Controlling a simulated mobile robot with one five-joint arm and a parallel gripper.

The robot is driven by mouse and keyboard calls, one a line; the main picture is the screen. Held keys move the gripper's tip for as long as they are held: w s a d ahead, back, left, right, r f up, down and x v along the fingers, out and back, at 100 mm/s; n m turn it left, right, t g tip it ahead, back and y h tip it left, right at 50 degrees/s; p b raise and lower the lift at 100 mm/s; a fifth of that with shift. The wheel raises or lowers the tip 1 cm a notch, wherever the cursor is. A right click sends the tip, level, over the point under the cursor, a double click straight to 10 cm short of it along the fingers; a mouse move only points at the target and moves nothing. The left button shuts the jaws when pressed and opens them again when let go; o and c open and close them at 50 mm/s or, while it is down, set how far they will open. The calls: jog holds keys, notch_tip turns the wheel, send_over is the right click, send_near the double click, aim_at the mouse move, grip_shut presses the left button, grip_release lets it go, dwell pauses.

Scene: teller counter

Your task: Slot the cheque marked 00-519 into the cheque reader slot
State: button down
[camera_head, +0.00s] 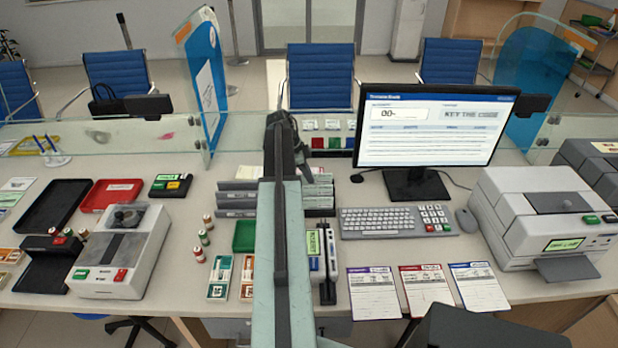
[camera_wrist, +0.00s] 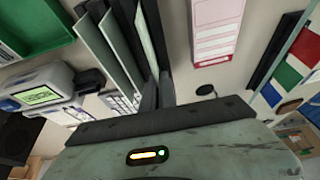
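I cannot read the mark 00-519 on any paper. Three slips with purple (camera_head: 374,293), red (camera_head: 428,290) and blue (camera_head: 480,287) headers lie at the counter's front edge, right of my arm. A small upright device with a green display (camera_head: 313,243) stands beside my arm and may be the cheque reader; a green display also shows in the wrist view (camera_wrist: 40,96). No slot is clearly visible. My gripper (camera_wrist: 158,80) has its two fingers close together, beside upright grey and dark plates (camera_wrist: 112,48). Whether a thin sheet is between them is unclear. My arm hides it in the head view.
A monitor (camera_head: 430,130) shows a partial code beginning "00-". A keyboard (camera_head: 385,221) and a large machine (camera_head: 545,215) stand to the right. Grey racks (camera_head: 238,198) flank my arm. Trays (camera_head: 52,205) and another machine (camera_head: 120,252) are left. A glass screen (camera_head: 100,138) runs behind.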

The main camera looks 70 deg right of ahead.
notch_tip(320, 180, up, 12)
jog(key=p, duration=1.1)
jog(key=shift+f, duration=0.2)
dwell(0.5)
